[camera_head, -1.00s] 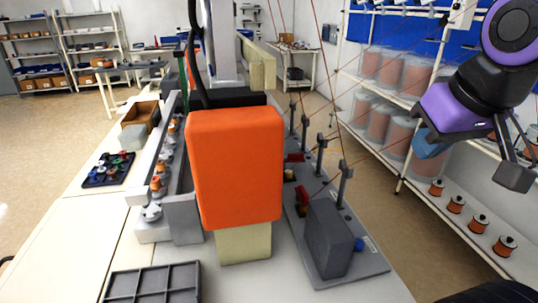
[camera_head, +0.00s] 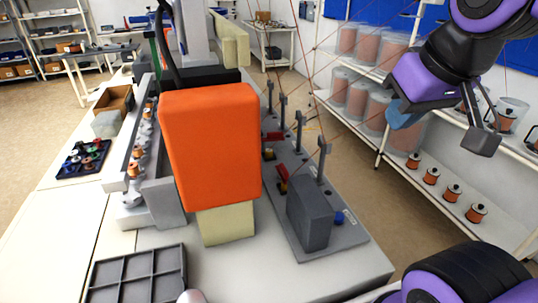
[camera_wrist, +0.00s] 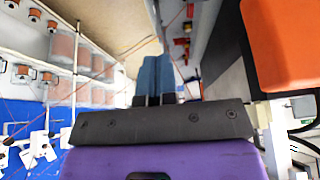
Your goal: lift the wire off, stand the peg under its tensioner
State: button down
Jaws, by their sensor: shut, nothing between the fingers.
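My gripper (camera_head: 402,114) is in the air at the right of the head view, right of the tensioner board and apart from it. Its two blue fingers (camera_wrist: 155,75) are side by side and empty in the wrist view. Upright grey tensioner posts (camera_head: 322,160) stand in a row on a grey board (camera_head: 345,236). Thin reddish wires (camera_head: 311,75) run up from the posts. Small red (camera_head: 283,172) and yellow parts sit along the board, partly hidden by a dark grey block (camera_head: 310,213). I cannot tell which part is the peg. A blue knob (camera_head: 339,217) is beside the block.
A large orange block on a cream base (camera_head: 226,225) stands left of the board and hides part of the bench. A grey divided tray (camera_head: 138,275) lies in front. Shelves with copper spools (camera_head: 452,193) stand at right, with floor between them and the bench.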

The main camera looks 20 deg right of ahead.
jog(key=c, duration=1.8)
grip_release()
jog(key=shift+c, duration=0.2)
jog(key=o, duration=0.4)
jog(key=shift+c, duration=0.2)
jog(key=o, duration=0.3)
jog(key=shift+w+r, duration=0.1)
jog(key=shift+w, duration=0.15)
jog(key=shift+o, duration=0.4)
jog(key=w+a+n+g+y, duration=0.1)
jog(key=w+n, duration=0.2)
jog(key=w, duration=0.7)
jog(key=shift+w+a+r, duration=0.15)
jog(key=shift+w+r, duration=0.05)
jog(key=shift+r, duration=0.05)
jog(key=n+g, duration=0.3)
jog(key=n, duration=0.5)
send_over(269, 150)
jog(key=d, duration=0.1)
notch_tip(269, 150, down, 20)
jog(key=shift+a+f, duration=0.15)
jog(key=shift+f, duration=1.6)
jog(key=shift+a+f, duration=0.15)
jog(key=shift+f, duration=1.55)
jog(key=shift+a+f, duration=0.15)
jog(key=shift+f, duration=1.6)
